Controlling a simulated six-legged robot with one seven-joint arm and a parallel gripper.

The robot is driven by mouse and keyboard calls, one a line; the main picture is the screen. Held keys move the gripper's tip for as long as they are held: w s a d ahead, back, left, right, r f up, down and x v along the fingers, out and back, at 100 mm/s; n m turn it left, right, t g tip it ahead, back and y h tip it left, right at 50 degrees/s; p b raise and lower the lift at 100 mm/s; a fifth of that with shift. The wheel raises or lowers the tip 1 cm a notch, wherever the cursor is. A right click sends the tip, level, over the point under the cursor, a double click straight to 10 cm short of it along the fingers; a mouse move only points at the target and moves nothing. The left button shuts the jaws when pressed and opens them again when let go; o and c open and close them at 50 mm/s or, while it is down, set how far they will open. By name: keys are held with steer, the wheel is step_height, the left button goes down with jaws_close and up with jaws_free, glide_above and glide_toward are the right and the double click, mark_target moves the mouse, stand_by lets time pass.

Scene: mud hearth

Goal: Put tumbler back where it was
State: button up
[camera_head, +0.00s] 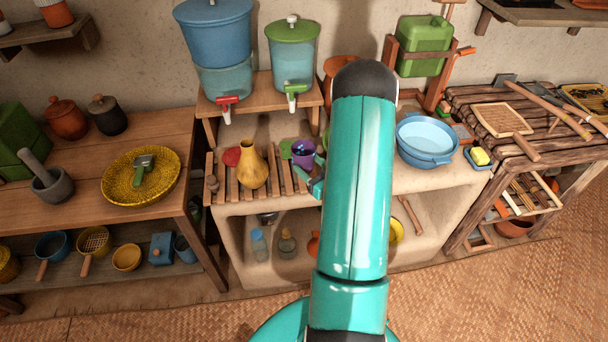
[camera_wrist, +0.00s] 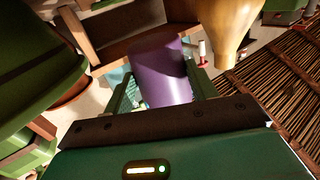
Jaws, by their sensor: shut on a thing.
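The purple tumbler (camera_head: 303,150) shows in the head view near the right end of the slatted rack (camera_head: 273,183), just left of my arm. My gripper (camera_head: 316,172) is partly hidden behind the arm. In the wrist view the tumbler (camera_wrist: 158,66) fills the space between the two teal fingers of my gripper (camera_wrist: 162,86), which is shut on it. I cannot tell whether the tumbler's base touches the rack or hangs above it.
A yellow gourd-shaped vase (camera_head: 252,165) stands on the rack, left of the tumbler. A green-lidded dispenser (camera_head: 292,55) and a blue dispenser (camera_head: 217,45) stand on the raised shelf behind. A blue basin (camera_head: 427,140) sits on the counter to the right.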

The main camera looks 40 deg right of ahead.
mark_target(304, 184)
steer(key=shift+w+a+f, duration=0.25)
steer(key=shift+w+f, duration=0.5)
steer(key=shift+f, duration=0.1)
steer(key=shift+w+f, duration=0.15)
steer(key=shift+f, duration=0.75)
steer(key=shift+w+f, duration=0.15)
steer(key=shift+f, duration=0.75)
steer(key=shift+f, duration=0.2)
steer(key=o, duration=1)
steer(key=shift+o, duration=0.2)
